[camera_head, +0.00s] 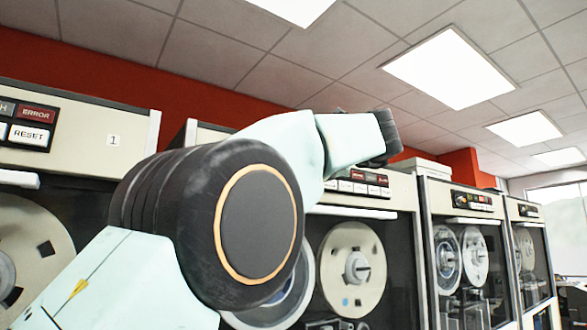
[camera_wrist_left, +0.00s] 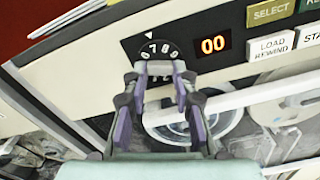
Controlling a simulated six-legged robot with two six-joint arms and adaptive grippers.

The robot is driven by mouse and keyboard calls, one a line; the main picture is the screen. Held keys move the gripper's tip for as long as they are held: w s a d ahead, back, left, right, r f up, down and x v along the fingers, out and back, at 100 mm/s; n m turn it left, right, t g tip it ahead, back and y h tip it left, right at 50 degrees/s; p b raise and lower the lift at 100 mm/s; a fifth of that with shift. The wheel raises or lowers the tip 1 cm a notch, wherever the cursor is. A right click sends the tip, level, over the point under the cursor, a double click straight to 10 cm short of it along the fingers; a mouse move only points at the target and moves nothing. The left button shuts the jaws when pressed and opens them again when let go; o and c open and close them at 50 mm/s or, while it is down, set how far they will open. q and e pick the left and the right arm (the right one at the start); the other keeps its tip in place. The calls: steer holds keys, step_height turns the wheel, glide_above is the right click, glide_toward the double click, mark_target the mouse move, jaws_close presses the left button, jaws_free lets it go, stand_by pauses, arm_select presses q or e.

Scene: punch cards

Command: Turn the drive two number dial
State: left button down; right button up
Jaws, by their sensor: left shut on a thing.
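The number dial (camera_wrist_left: 157,48) is a black disc with white digits on the cream panel of a tape drive, in the upper middle of the left wrist view. A white pointer mark sits just above it. My left gripper (camera_wrist_left: 159,77) is at the dial, one finger on each side of its lower part, shut on it. The fingers hide part of its lower edge. An orange display (camera_wrist_left: 213,44) right of the dial reads 00. In the head view my left arm reaches to the second drive (camera_head: 400,190) and hides its dial. My right gripper is not in view.
The drive labelled 1 (camera_head: 113,140) stands at the left in the head view. More tape drives (camera_head: 470,192) stand in a row to the right. SELECT (camera_wrist_left: 270,12) and LOAD REWIND (camera_wrist_left: 272,47) buttons are right of the display.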

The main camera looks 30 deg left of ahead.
arm_select(q)
steer(key=c, duration=1.4)
jaws_free()
steer(key=shift+r, duration=0.25)
steer(key=o, duration=0.3)
steer(key=shift+a+f, duration=0.15)
steer(key=shift+f, duration=0.05)
steer(key=shift+o, duration=0.2)
steer(key=v, duration=0.7)
steer(key=shift+d, duration=0.2)
steer(key=shift+s+d, duration=0.15)
steer(key=shift+d, duration=0.05)
